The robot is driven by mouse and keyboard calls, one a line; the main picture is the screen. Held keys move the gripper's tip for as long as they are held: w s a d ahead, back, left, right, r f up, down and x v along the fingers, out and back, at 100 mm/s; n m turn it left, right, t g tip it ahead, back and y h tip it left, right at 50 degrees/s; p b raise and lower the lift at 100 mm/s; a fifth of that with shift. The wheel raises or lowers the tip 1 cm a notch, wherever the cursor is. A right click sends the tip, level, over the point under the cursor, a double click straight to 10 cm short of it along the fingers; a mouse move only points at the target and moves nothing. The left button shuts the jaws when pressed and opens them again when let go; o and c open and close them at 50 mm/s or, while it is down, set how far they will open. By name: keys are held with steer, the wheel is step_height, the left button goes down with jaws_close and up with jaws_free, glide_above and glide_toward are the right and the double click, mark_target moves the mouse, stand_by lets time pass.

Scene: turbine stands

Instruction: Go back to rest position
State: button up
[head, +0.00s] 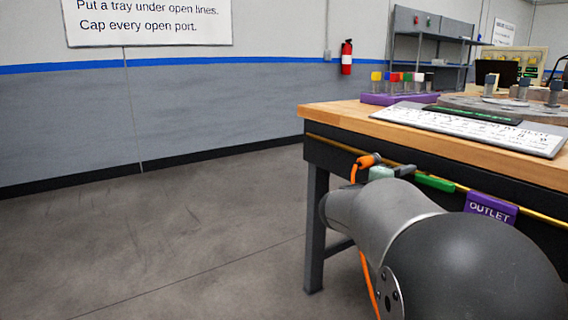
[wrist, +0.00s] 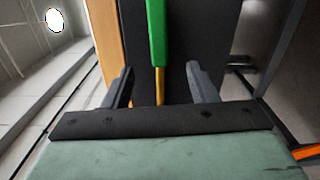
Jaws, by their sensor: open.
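My gripper (wrist: 160,88) shows in the wrist view with its two dark fingers spread apart and nothing between them. It faces the dark front side of the workbench (wrist: 204,50). A green block or tag (wrist: 156,30) on the bench's yellow rail (wrist: 159,90) lies ahead of the gap between the fingers, and I cannot tell how far off. The green tag (head: 434,183) also shows there on the rail.
The wooden benchtop (head: 345,112) holds a purple rack (head: 400,99) with several coloured pieces and a white printed board (head: 470,130). A purple OUTLET tag (head: 491,208) hangs on the front. An orange cable (head: 368,285) hangs by my arm. The floor (head: 150,240) at left is clear.

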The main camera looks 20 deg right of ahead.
steer(key=shift+s+a+r+p, duration=0.15)
steer(key=shift+r+p, duration=0.1)
steer(key=shift+p, duration=0.2)
steer(key=s+a+r+m+g+y+p, duration=0.1)
steer(key=s+a+r+y+p, duration=0.4)
steer(key=a+p, duration=0.5)
steer(key=s+a+r+m+g+y+p, duration=0.1)
steer(key=s+a+r+y+p, duration=0.5)
steer(key=p, duration=1.1)
steer(key=s+a+r+m+g+y+p, duration=0.2)
steer(key=s+a+r+y+p, duration=0.3)
steer(key=s+a+p, duration=0.7)
steer(key=a+y+p, duration=0.1)
steer(key=a+p, duration=0.1)
steer(key=shift+s+r+g+p, duration=0.15)
steer(key=shift+r+g+p, duration=0.05)
steer(key=shift+g+p, duration=0.2)
